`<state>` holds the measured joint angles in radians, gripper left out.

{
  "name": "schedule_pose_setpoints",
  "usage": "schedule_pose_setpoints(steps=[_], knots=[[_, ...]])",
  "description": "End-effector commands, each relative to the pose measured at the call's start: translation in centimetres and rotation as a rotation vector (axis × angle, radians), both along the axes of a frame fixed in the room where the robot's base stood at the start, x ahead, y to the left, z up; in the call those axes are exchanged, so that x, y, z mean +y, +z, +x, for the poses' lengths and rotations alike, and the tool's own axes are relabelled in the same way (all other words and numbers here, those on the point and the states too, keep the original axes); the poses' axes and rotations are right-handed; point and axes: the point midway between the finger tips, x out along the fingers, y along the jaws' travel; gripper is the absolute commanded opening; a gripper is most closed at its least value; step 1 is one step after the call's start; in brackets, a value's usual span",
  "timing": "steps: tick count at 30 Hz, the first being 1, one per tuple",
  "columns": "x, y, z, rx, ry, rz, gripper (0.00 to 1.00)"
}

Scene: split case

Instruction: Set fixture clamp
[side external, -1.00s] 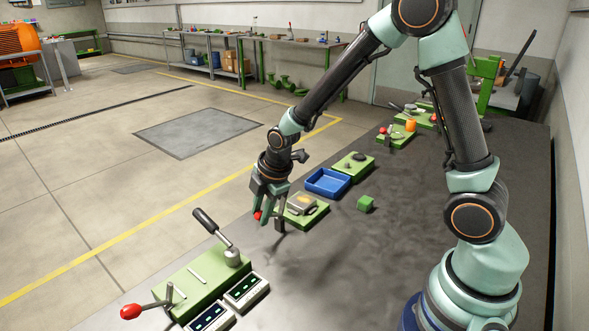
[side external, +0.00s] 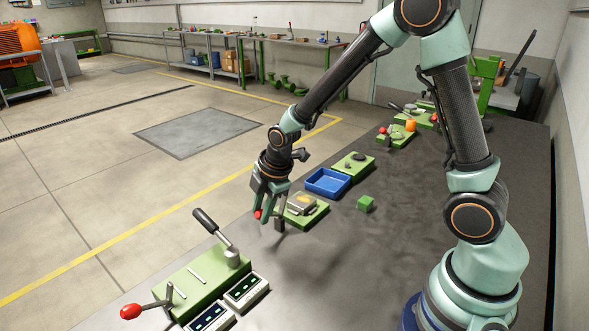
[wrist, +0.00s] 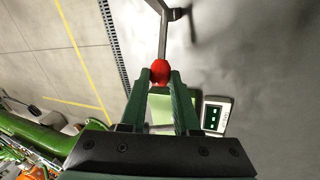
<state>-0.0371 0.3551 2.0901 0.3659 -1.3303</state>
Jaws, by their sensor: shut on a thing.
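My gripper (side external: 264,212) is low over the near end of the bench, with its fingers pointing down. It is shut on a red ball knob (side external: 257,214). In the wrist view, the knob (wrist: 160,73) sits between the two green fingertips, and a thin grey lever rod (wrist: 163,38) runs from it to a bent bracket at the top. The fingers partly hide the fixture, and I cannot tell how the clamp seats.
A blue tray (side external: 328,183) and a green cube (side external: 366,203) lie to the right. A green fixture (side external: 205,285) with a black-handled lever and another red knob (side external: 131,311) stands at front left, beside two display boxes (side external: 245,291). The dark bench (side external: 400,245) is bare in its middle.

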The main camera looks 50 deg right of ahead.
Motion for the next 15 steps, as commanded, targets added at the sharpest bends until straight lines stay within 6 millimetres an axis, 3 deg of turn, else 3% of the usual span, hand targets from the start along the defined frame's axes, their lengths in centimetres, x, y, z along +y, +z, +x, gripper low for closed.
schedule_pose_setpoints(steps=[9,10,11,12,15], knots=[[-0.81,0.54,-0.13,0.002,-0.035,0.006,0.0],[-0.82,0.53,-0.13,0.002,-0.035,0.006,0.41],[-0.81,0.52,-0.13,0.002,-0.035,0.006,0.53],[-0.8,0.52,-0.11,0.002,-0.034,0.005,0.6],[-0.76,0.53,-0.08,0.001,-0.034,0.005,0.6]])
